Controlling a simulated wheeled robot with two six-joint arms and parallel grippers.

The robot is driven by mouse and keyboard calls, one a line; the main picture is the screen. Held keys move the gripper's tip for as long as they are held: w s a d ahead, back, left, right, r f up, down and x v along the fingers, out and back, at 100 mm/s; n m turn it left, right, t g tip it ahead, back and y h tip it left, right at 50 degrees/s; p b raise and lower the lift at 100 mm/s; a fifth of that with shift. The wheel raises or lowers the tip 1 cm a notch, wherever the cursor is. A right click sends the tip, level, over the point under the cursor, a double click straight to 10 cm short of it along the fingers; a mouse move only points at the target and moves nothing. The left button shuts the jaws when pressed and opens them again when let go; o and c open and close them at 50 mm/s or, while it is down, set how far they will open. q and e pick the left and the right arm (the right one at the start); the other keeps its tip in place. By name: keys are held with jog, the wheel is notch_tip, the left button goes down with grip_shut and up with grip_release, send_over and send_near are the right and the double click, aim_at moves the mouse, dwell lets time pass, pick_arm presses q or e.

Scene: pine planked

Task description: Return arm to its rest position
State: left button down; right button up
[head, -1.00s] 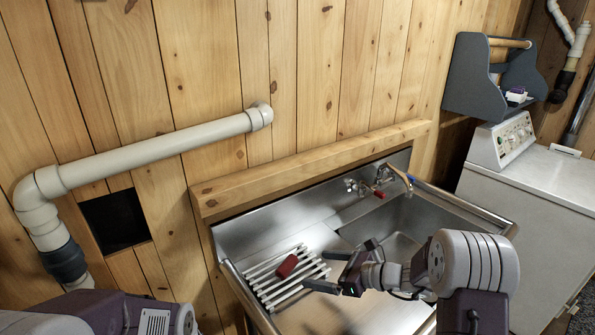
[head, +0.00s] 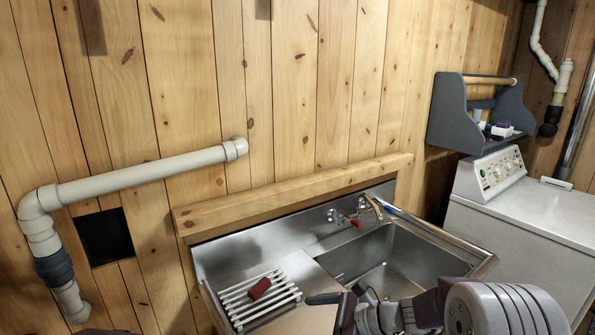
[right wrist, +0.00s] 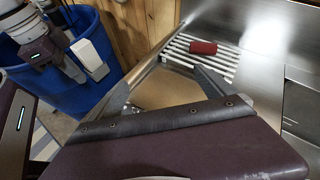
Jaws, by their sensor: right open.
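My right gripper (head: 325,306) is over the front of the steel sink in the head view, to the right of the white rack, and holds nothing. In the right wrist view its two grey fingers (right wrist: 163,88) are spread apart with nothing between them. My right arm comes in from the lower right of the head view.
A dark red block (head: 259,288) lies on the white slatted rack (head: 235,304) on the left of the sink (head: 215,258). Taps (head: 350,216) stand at the back. A washing machine (head: 530,215) is to the right. A blue bin (right wrist: 92,25) shows in the right wrist view.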

jog(key=s+d+f+n+g+h, duration=0.25)
jog(key=s+n, duration=0.25)
jog(key=s, duration=0.3)
jog(key=s+d+f+n+g+h, duration=0.2)
jog(key=s+f+n+h, duration=0.1)
jog(key=s+n, duration=0.3)
jog(key=s+d+f+n+h, duration=0.1)
jog(key=d+f+n+h, duration=0.1)
jog(key=d+n, duration=0.2)
jog(key=s+d+f+n+t+h, duration=0.1)
jog(key=s+d+n+h, duration=0.1)
jog(key=d+n, duration=0.3)
jog(key=shift+d+f+h+p, duration=0.35)
jog(key=shift+d+f+h, duration=0.05)
jog(key=shift+d+h, duration=0.5)
jog(key=shift+s, duration=0.15)
